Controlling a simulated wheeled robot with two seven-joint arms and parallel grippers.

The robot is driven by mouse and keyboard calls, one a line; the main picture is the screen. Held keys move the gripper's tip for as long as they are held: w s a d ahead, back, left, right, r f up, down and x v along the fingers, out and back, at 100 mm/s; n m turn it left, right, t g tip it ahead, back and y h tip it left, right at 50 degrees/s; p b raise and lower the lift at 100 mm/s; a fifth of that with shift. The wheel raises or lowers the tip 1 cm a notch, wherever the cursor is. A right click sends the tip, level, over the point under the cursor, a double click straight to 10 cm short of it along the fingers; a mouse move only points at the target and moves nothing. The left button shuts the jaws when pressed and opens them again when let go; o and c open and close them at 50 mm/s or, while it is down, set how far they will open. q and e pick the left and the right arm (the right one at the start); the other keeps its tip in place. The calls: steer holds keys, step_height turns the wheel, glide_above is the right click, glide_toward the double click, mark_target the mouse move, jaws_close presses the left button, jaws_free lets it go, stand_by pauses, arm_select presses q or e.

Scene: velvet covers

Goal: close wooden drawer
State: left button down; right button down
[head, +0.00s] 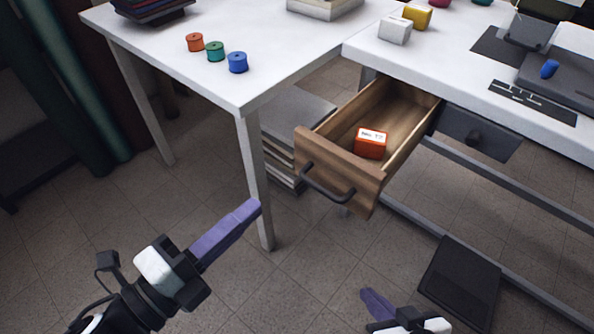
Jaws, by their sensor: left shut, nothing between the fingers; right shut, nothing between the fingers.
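The wooden drawer (340,166) is pulled out from under the white table on the right. Its front panel carries a dark bar handle (328,186). An orange box (371,143) with a white label lies inside it. My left gripper (254,207) has purple fingers, shut and empty, and is left of and apart from the drawer front in the picture. My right gripper (368,294) is at the bottom edge, below the drawer in the picture; its purple fingertips are together and touch nothing. Part of the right gripper is cut off by the frame.
A white table (240,85) on the left holds orange, green and blue spools (238,62); its leg (256,185) stands near my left gripper. A grey drawer (476,135) beside the wooden one is shut. A dark flat panel (459,284) is low on the right.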

mark_target(311, 156)
arm_select(q)
steer(key=b+x, duration=0.1)
steer(key=x, duration=1.1)
steer(key=shift+w+d, duration=0.15)
steer(key=shift+w, duration=0.15)
